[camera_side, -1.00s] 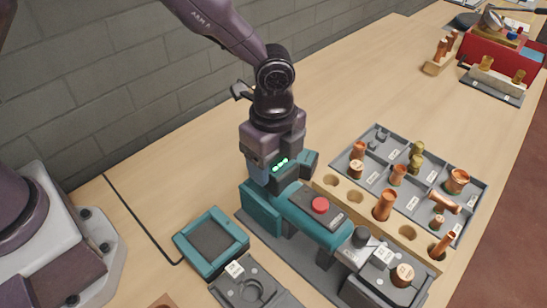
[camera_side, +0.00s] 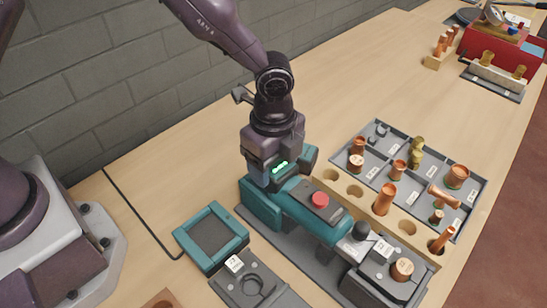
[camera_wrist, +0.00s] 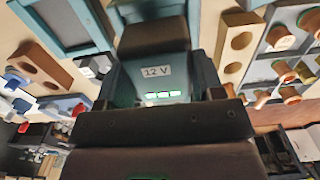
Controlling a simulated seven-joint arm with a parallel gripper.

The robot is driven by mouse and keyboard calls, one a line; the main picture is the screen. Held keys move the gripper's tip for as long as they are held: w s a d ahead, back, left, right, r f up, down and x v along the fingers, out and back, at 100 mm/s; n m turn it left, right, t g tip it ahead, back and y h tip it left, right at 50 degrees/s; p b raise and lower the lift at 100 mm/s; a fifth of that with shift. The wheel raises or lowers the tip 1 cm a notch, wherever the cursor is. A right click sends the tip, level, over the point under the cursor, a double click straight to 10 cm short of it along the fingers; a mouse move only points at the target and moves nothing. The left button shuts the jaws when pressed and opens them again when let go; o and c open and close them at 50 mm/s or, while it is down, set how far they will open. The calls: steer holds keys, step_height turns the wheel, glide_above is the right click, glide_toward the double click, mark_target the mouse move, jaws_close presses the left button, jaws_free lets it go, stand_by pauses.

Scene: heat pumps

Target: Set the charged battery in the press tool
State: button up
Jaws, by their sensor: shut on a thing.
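The battery (camera_side: 281,169) shows several lit green lights on its side. In the wrist view the battery (camera_wrist: 155,84) is teal with a "12 V" label. My gripper (camera_side: 274,158) is shut on it, and the dark fingers of my gripper (camera_wrist: 157,82) press on two opposite sides. The press tool (camera_side: 320,222) lies in a grey base, with a teal body, a red button and a dark head at the right end. The battery is upright at the tool's left, rear end. The fingers and battery hide the joint, so I cannot tell whether it is fully seated.
An empty teal-framed tray (camera_side: 211,238) and a grey holder with a round recess (camera_side: 250,287) stand left of the tool. A wooden rack (camera_side: 352,190) and a grey compartment tray (camera_side: 376,133) of copper and brass fittings lie to the right. Bench room behind is clear.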

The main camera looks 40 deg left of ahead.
steer(key=shift+f, duration=1)
steer(key=o, duration=1.2)
steer(key=shift+o, duration=0.2)
